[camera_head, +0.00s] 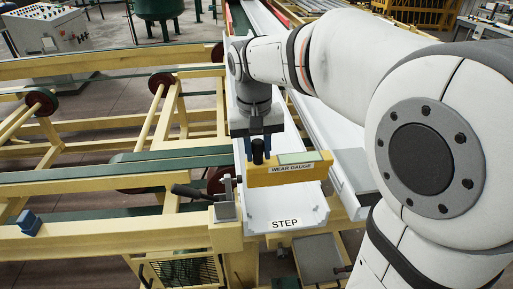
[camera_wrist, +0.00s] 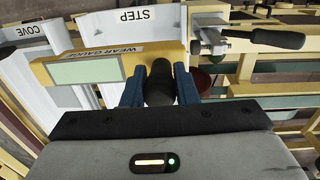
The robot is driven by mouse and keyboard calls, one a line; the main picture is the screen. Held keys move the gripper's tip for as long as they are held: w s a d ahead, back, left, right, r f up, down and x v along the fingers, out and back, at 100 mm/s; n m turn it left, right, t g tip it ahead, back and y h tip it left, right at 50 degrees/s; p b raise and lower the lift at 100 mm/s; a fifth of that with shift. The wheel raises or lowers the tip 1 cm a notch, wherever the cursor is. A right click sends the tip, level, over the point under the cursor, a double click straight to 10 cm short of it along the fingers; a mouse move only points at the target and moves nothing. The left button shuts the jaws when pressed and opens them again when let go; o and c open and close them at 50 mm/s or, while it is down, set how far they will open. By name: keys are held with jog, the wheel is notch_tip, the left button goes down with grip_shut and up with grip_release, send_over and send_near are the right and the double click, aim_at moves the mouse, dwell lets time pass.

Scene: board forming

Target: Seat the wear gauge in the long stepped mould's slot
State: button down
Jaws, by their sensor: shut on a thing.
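The wear gauge (camera_head: 300,174) is a yellow bar with a pale green panel, a name label and an upright black handle. It also shows in the wrist view (camera_wrist: 85,71). My gripper (camera_head: 258,150) has its blue fingers shut on the black handle, which stands between them in the wrist view (camera_wrist: 160,84). The gauge lies crosswise over the white stepped mould (camera_head: 287,207), labelled STEP, near its front end. The mould also shows at the top of the wrist view (camera_wrist: 168,28). The slot is hidden, and I cannot tell whether the gauge touches the mould or hovers above it.
A toggle clamp with a black handle (camera_wrist: 268,38) stands beside the mould's front end, close to the gauge. A white mould labelled COVE (camera_wrist: 28,42) runs alongside. Yellow frames with green belts (camera_head: 90,183) fill the left. A blue block (camera_head: 29,223) sits at far left.

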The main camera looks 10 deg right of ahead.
jog(key=shift+s+f, duration=0.1)
jog(key=shift+s, duration=0.05)
jog(key=shift+f+b, duration=0.3)
jog(key=shift+b, duration=0.1)
notch_tip(320, 180, down, 9)
jog(key=b, duration=0.6)
jog(key=shift+f+b, duration=1.2)
jog(key=shift+f, duration=0.5)
dwell(1.2)
jog(key=shift+r, duration=0.1)
